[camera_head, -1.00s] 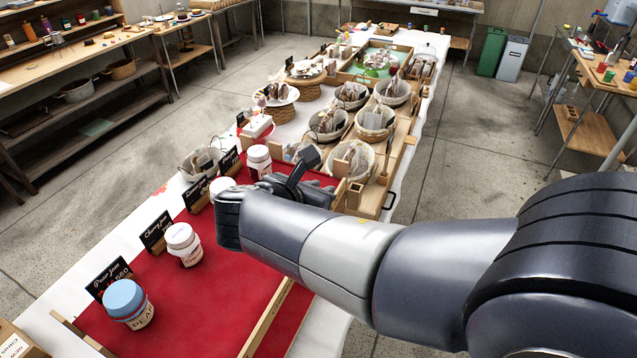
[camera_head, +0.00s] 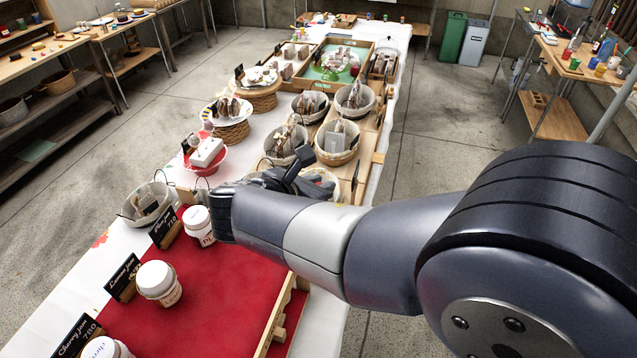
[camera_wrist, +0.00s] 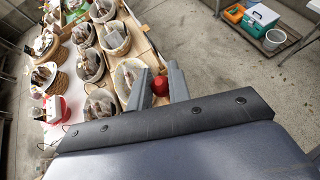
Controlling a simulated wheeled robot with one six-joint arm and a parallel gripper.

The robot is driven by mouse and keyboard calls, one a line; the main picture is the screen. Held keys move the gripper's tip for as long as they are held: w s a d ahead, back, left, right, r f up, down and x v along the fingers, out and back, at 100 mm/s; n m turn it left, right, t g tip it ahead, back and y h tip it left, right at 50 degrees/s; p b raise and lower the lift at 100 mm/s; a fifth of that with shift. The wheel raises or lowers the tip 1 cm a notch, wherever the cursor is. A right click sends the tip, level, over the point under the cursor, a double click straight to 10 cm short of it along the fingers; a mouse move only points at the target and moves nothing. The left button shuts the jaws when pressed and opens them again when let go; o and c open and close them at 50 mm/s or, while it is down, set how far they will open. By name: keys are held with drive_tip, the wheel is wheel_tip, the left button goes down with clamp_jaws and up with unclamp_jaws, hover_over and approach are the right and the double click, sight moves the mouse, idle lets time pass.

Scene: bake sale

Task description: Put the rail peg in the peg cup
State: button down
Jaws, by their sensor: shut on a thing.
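My gripper (camera_wrist: 159,78) is seen in the wrist view with its two grey fingers on either side of a small red, round-ended thing (camera_wrist: 160,86). This looks like the rail peg, held between the fingers; the rest of it is hidden. In the head view my gripper (camera_head: 308,184) is over the table beside the wooden tray of baskets, and the peg cannot be made out there. I cannot pick out the peg cup in either view; my arm covers part of the table.
Lined baskets (camera_head: 339,158) stand beyond my gripper on a wooden tray. White-lidded jars (camera_head: 160,283) and black price signs stand on the red cloth (camera_head: 225,290) at left. A wooden rail (camera_head: 281,318) edges the cloth.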

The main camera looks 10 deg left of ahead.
drive_tip(key=shift+f+b, duration=1.95)
drive_tip(key=shift+f, duration=1)
drive_tip(key=shift+p, duration=0.5)
wheel_tip(320, 180, down, 7)
drive_tip(key=b, duration=0.5)
idle(2.0)
drive_tip(key=shift+r, duration=0.1)
drive_tip(key=shift+r+p, duration=3)
drive_tip(key=shift+r, duration=0.2)
